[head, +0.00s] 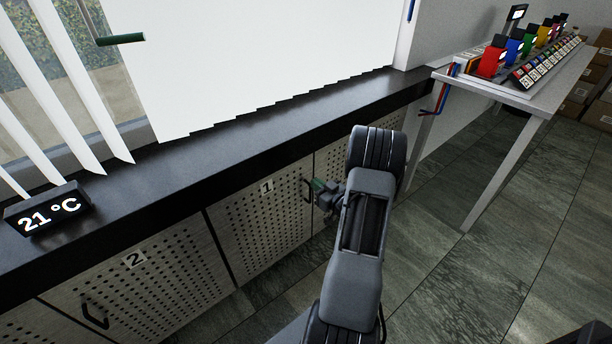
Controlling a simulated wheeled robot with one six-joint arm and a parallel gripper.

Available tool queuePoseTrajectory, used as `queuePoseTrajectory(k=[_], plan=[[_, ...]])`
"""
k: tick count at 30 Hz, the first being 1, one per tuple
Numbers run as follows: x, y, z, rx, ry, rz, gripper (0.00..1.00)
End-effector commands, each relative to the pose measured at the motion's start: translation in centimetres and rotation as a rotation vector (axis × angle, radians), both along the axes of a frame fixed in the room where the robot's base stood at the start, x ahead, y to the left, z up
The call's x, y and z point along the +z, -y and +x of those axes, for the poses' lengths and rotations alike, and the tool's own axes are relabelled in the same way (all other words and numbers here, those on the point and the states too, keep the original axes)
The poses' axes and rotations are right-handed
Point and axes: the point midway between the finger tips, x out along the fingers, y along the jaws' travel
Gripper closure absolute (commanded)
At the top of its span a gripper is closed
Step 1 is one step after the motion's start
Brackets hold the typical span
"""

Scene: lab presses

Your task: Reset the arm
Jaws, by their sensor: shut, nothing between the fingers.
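My arm reaches up from the lower middle of the head view, bent at a dark ribbed joint. My gripper (320,190) shows small to the left of the upper arm link, in front of the perforated cabinet fronts under the black counter. It is shut and holds nothing. It is close to the dark handle (307,190) of cabinet door 1 (262,222); I cannot tell whether it touches it. Part of the wrist is hidden behind the arm link.
The black counter (240,140) runs along the window above the cabinets. A 21 °C display (47,208) stands on it at left. Cabinet door 2 (140,285) has a dark handle. A light table (530,92) with colored devices stands at right. The tiled floor (480,270) is clear.

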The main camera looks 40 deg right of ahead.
Motion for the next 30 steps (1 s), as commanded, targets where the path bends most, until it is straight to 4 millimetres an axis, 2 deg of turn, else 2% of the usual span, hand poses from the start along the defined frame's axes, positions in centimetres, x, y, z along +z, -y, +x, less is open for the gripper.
queuePoseTrajectory(k=[6, 14, 17, 20, 21, 24, 25, 28, 30], plan=[[0.0, 0.0, -2.1, 0.001, -0.001, 0.000, 1.00], [-0.1, -0.1, -2.6, 0.004, -0.004, -0.004, 1.00], [-1.0, 0.1, -2.5, -0.009, -0.053, -0.014, 1.00], [-3.3, 1.1, -2.9, -0.067, -0.184, -0.025, 1.00], [-4.7, 1.6, -3.3, -0.105, -0.263, -0.023, 1.00], [-8.0, 3.2, -5.4, -0.227, -0.499, -0.013, 1.00], [-8.3, 3.6, -6.1, -0.265, -0.573, -0.011, 1.00], [-7.0, 3.9, -7.9, -0.368, -0.798, -0.008, 1.00], [-4.8, 3.2, -9.0, -0.423, -0.942, 0.001, 1.00]])
